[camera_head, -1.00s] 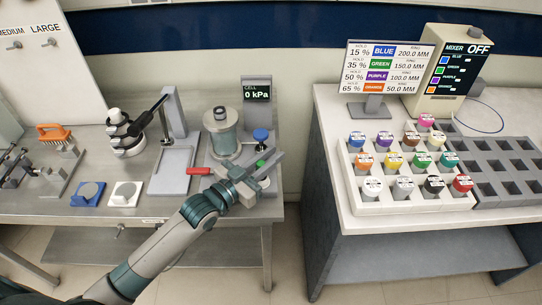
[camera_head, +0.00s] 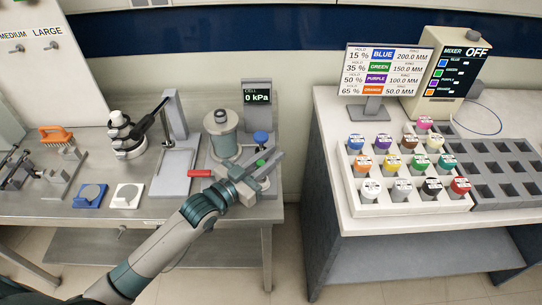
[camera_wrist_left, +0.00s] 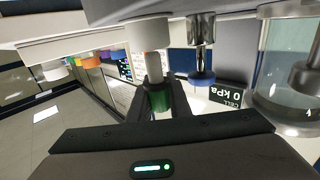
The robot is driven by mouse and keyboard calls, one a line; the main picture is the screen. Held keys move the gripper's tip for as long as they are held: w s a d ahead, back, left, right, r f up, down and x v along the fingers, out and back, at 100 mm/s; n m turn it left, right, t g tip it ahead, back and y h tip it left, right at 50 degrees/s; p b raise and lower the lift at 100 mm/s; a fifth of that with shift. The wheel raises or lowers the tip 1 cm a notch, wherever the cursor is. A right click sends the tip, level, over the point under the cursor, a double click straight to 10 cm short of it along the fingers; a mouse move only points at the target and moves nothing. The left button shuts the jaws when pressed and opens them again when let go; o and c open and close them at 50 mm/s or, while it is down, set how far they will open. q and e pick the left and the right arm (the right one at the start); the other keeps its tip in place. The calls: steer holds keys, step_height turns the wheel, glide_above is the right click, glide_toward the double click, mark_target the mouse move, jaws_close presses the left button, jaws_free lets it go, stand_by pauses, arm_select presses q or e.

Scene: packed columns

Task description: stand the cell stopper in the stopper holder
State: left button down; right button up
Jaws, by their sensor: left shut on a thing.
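My left gripper (camera_head: 264,165) is at the front right of the left bench, by the pressure station. It is shut on a green knob (camera_head: 260,162). In the left wrist view, the green knob (camera_wrist_left: 161,101) sits between the fingers, with a pale stem (camera_wrist_left: 153,67) running from it to a light cylinder. The clear cell (camera_head: 222,137) stands upright to the left of the gripper, with a grey piece (camera_head: 221,115) on top that may be the stopper. I cannot tell which part is the stopper holder. My right gripper is not in view.
A blue knob (camera_head: 261,137) and the 0 kPa display (camera_head: 257,96) stand just behind the gripper. A red handle (camera_head: 200,173) and grey tray (camera_head: 173,172) lie to its left. A floor gap separates the bench from the right table (camera_head: 350,225) with capped bottles.

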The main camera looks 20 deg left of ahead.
arm_select(q)
steer(key=shift+p, duration=0.65)
stand_by(1.4)
steer(key=shift+f+b, duration=0.6)
steer(key=shift+f, duration=0.2)
stand_by(0.3)
steer(key=c, duration=1.6)
jaws_free()
steer(key=shift+o, duration=0.2)
steer(key=shift+s+f, duration=0.1)
steer(key=shift+s+a+f, duration=0.15)
steer(key=shift+s, duration=0.2)
steer(key=b+v, duration=0.1)
steer(key=v, duration=0.4)
steer(key=b+v, duration=0.2)
steer(key=v, duration=0.3)
steer(key=b+v, duration=0.1)
steer(key=v, duration=0.4)
steer(key=shift+s+a+r+b, duration=0.1)
steer(key=shift+r+b, duration=0.15)
steer(key=shift+b, duration=0.1)
steer(key=shift+s+a+r, duration=0.1)
steer(key=shift+s+a, duration=0.2)
steer(key=shift+s, duration=0.25)
